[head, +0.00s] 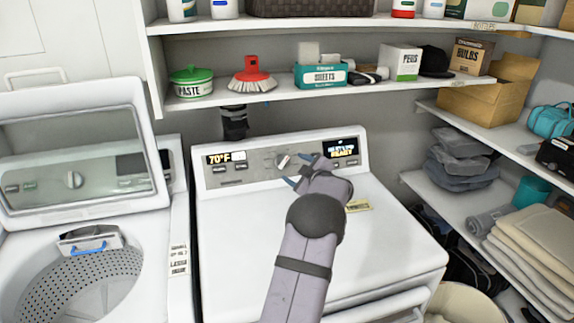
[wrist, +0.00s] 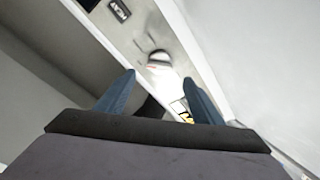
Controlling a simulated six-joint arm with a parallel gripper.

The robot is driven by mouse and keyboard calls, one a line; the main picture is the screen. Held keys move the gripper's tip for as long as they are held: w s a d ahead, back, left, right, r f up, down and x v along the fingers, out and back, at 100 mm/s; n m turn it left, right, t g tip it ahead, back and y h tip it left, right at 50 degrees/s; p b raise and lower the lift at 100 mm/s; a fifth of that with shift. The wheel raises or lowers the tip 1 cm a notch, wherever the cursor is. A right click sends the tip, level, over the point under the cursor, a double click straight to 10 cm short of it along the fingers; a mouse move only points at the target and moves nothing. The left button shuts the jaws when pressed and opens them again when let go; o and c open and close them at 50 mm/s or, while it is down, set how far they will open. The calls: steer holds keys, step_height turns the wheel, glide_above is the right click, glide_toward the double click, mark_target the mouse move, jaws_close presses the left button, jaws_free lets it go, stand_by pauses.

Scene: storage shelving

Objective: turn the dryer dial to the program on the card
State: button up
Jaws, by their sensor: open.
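The dryer dial (head: 283,161) is a pale knob on the grey control panel (head: 226,173) of the white dryer. In the wrist view the dial (wrist: 159,57) shows ahead, blurred, between and beyond the fingertips. My gripper (head: 302,169) is open and empty, just right of the dial and apart from it; its blue fingers (wrist: 158,92) also show in the wrist view. A small yellowish card (head: 358,206) lies on the dryer top, right of my arm. Its writing is too small to read. The dial's markings are not legible.
A dark display (head: 341,148) sits at the panel's right end. A shelf (head: 215,100) with a paste tub (head: 191,81), red brush (head: 251,75) and boxes hangs above the panel. The open washer (head: 75,250) stands left. The dryer top (head: 390,240) is mostly clear.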

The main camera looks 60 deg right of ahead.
mark_target(285, 163)
steer(key=shift+p+x, duration=1.45)
steer(key=shift+x, duration=2.2)
steer(key=c, duration=1)
steer(key=shift+c, duration=0.2)
steer(key=shift+n, duration=0.3)
